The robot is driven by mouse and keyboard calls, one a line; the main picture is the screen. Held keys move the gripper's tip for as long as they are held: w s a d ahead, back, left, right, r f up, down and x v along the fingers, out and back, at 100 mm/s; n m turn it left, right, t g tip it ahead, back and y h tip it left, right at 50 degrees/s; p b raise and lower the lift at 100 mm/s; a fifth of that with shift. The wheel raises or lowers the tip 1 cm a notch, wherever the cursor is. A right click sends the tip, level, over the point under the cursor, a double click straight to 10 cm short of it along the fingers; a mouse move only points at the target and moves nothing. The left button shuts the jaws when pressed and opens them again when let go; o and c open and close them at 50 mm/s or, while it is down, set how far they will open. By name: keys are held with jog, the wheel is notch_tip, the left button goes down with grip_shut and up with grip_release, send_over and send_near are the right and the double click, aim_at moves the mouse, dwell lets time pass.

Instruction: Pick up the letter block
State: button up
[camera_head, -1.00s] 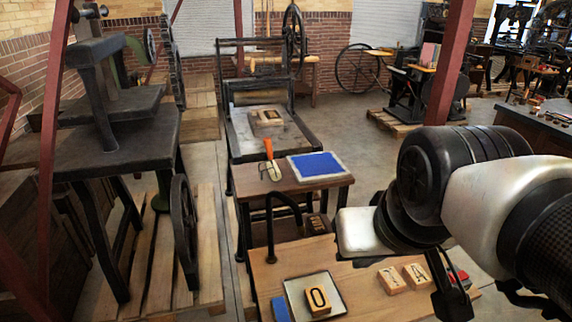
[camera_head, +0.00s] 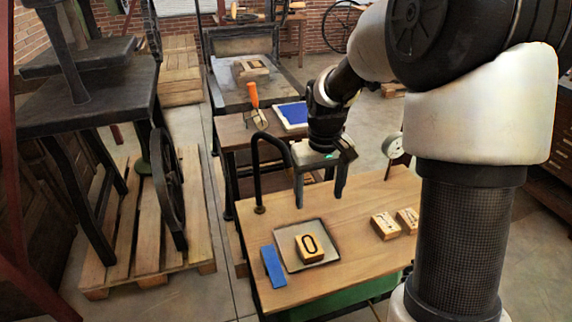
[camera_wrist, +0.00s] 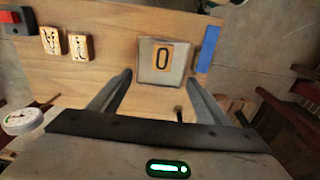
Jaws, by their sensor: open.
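A wooden letter block (camera_head: 309,247) marked with a black O lies face up on a grey square plate (camera_head: 290,262) on the wooden table. The block (camera_wrist: 161,57) also shows in the wrist view, ahead of and between the fingers, untouched. Two more letter blocks (camera_head: 386,225) (camera_head: 408,220) lie side by side at the table's right; their marks are hard to read. My gripper (camera_head: 318,199) is open and empty, fingers pointing down, above the table and beyond the O block. Both fingers (camera_wrist: 158,77) show in the wrist view.
A blue bar (camera_head: 272,267) lies left of the plate. A bent black handle (camera_head: 255,165) rises at the table's far left. A round dial (camera_head: 394,145) stands at the back right. Bare wood separates the plate from the two blocks.

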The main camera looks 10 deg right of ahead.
send_over(310, 246)
notch_tip(310, 246, down, 5)
jog(key=shift+g, duration=0.3)
jog(key=f, duration=0.3)
jog(key=f+b, duration=0.1)
jog(key=f, duration=0.3)
jog(key=f+b, duration=0.1)
jog(key=f, duration=0.3)
jog(key=shift+d+f, duration=0.25)
jog(key=shift+d, duration=0.05)
jog(key=shift+a+f+b, duration=0.15)
jog(key=shift+f, duration=1.25)
jog(key=shift+a+f+b, duration=0.1)
jog(key=shift+f+b, duration=0.05)
jog(key=shift+f, duration=1.2)
jog(key=shift+w+r, duration=0.1)
jog(key=c, duration=1.3)
